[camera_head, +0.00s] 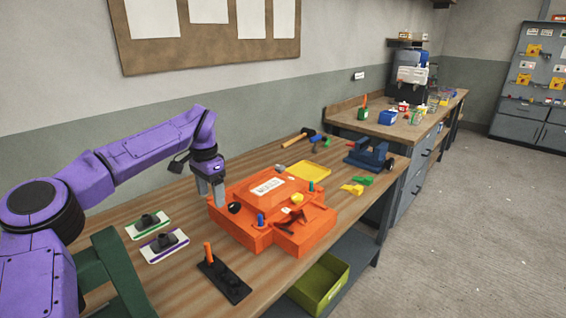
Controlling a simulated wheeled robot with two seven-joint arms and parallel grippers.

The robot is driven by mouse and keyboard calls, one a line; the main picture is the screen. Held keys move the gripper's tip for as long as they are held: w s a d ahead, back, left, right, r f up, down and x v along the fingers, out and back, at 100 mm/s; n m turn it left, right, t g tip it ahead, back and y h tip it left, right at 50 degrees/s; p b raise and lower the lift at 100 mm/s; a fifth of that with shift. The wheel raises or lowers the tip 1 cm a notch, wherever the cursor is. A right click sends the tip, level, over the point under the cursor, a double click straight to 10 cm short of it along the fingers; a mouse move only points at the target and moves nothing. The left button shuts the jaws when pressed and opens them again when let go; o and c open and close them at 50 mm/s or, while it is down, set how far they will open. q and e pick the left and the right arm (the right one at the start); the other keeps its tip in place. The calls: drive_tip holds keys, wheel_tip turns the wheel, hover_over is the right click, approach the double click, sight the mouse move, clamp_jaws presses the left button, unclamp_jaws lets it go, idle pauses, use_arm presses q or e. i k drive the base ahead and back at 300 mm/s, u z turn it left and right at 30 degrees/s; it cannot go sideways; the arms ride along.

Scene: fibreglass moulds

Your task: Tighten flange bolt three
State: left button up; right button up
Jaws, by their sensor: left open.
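The orange mould (287,240) sits on the wooden bench, with a white label (267,187) on its raised top. Small fittings show around it: a black knob (234,208) at the left, a blue peg (261,220) at the front, a yellow piece (297,198) and a teal peg (311,187) at the right. I cannot tell which is flange bolt three. My left gripper (210,201) points down, open and empty, at the mould's left back corner, close to the black knob. Whether it touches the mould is unclear. My right gripper is out of view.
Two white plates with dark handles (164,245) and a black tool with an orange handle (224,278) lie left of the mould. A yellow tray (309,170), a hammer (298,138) and a blue vise (368,156) lie behind. A green bin (320,286) stands below the bench's front edge.

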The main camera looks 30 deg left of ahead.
sight(281, 169)
drive_tip(key=i, duration=1.35)
